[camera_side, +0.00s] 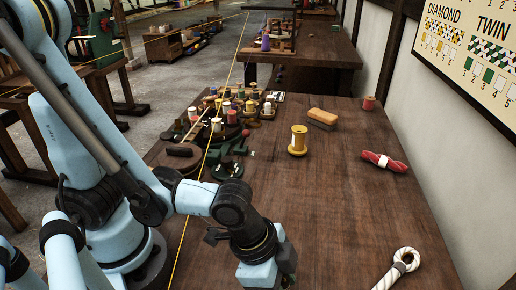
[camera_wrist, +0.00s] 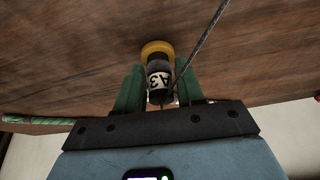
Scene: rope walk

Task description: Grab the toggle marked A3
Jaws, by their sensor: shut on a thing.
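The toggle marked A3 (camera_wrist: 159,84) shows in the wrist view as a dark cylinder with a white band lettered A3. My gripper (camera_wrist: 158,75) has its two green fingers on either side of it, shut on it. A yellow round piece (camera_wrist: 157,47) shows at the toggle's far end; I cannot tell if it is part of it. A thin dark cord (camera_wrist: 207,40) runs past the toggle toward the top right. In the side view my gripper (camera_side: 270,268) is low at the bottom edge, and its fingertips and the toggle are hidden.
A yellow spool (camera_side: 298,140), a brush-like block (camera_side: 322,118), a red rope bundle (camera_side: 384,161) and a white looped rope (camera_side: 402,266) lie on the wooden table (camera_side: 330,220). A taut yellow line (camera_side: 208,150) crosses left of my gripper.

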